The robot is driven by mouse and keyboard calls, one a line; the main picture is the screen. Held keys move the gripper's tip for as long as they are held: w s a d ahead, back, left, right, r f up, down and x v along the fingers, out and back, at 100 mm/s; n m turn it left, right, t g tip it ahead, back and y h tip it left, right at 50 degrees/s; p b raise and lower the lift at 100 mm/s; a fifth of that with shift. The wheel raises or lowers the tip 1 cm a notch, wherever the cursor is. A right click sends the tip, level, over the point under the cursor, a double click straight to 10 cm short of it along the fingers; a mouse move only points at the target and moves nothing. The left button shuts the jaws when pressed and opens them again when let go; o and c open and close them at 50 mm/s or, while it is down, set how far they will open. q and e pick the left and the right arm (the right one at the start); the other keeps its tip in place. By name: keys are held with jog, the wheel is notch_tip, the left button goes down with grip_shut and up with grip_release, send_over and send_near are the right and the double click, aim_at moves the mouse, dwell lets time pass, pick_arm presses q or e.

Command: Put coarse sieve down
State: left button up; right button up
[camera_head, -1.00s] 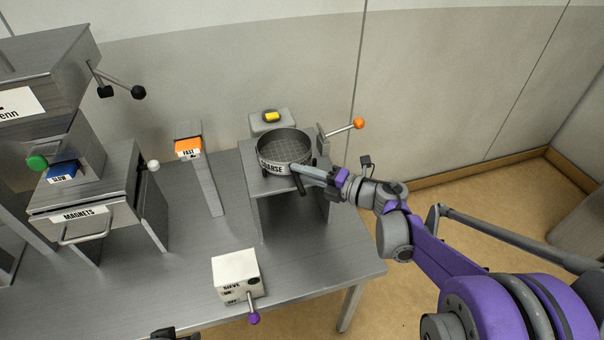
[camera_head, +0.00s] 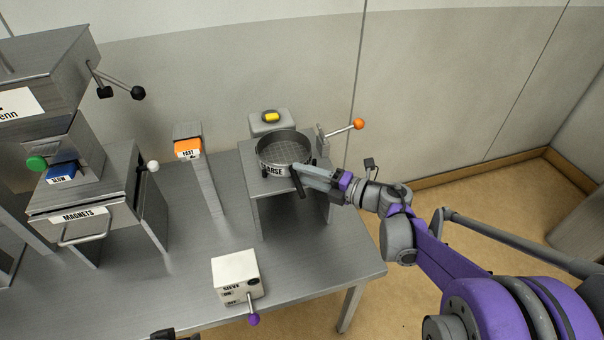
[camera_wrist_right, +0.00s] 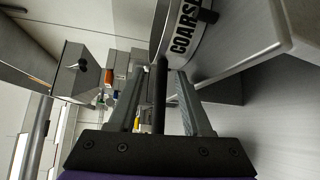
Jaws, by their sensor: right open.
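The coarse sieve (camera_head: 283,150) is a round grey pan with a mesh floor and a "COARSE" label. It rests on top of the metal stand (camera_head: 262,187) at the back of the table. My right gripper (camera_head: 297,176) is open at the sieve's dark handle, with its fingers on either side. In the right wrist view, the handle (camera_wrist_right: 159,95) runs between the two spread fingers, and the labelled rim (camera_wrist_right: 186,38) is just beyond them. A small dark part at the bottom edge of the head view may be my left gripper; its jaws do not show.
A yellow button box (camera_head: 270,120) is behind the sieve, and an orange-knobbed lever (camera_head: 358,124) is to its right. A white switch box with a purple knob (camera_head: 237,277) stands in front. The FAST post (camera_head: 190,150) and MAGNETS drawer unit (camera_head: 82,215) are to the left.

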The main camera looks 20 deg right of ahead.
jog(key=v, duration=1)
jog(key=d+r+m+t+h, duration=0.55)
jog(key=m+h, duration=0.75)
jog(key=m, duration=0.5)
jog(key=s+a+f+m+g, duration=0.5)
jog(key=s+f+g, duration=0.1)
jog(key=s+f, duration=0.3)
jog(key=s+a+f+m+g+y, duration=0.1)
jog(key=s+a+f+m+g, duration=0.4)
jog(key=s+f, duration=0.5)
jog(key=shift+s+a+f+m+g+b, duration=0.15)
jog(key=shift+s+f+m+g+b, duration=0.15)
jog(key=shift+s+g, duration=0.45)
